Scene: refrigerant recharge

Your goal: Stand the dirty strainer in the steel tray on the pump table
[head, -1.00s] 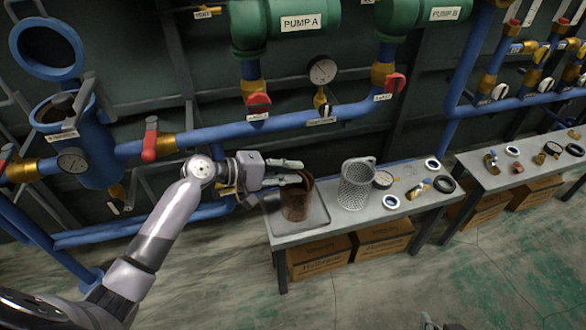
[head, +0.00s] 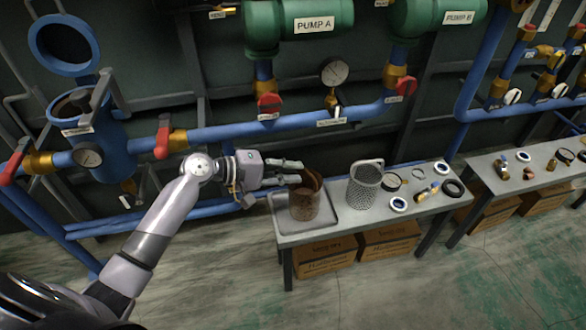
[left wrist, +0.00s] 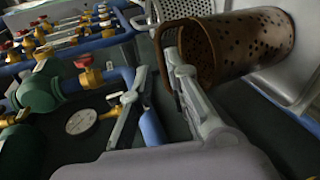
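The dirty strainer (head: 305,206), a brown perforated cylinder with a raised handle, stands upright in the steel tray (head: 331,219) at the left end of the pump table (head: 378,222). My left gripper (head: 296,172) is beside its top, on the left, with its two fingers apart. In the left wrist view, the strainer (left wrist: 240,45) lies across the top, its open mouth toward the camera. The fingers of the left gripper (left wrist: 158,95) are spread there, with the handle close to one finger; whether they touch is unclear. My right gripper is not in view.
A clean grey strainer (head: 365,187) stands on the table right of the tray. Rings, a gauge and small fittings lie further right. Cardboard boxes (head: 325,253) sit underneath. Blue pipe (head: 240,131) with red-handled valves runs behind. An open blue housing (head: 97,135) is at left.

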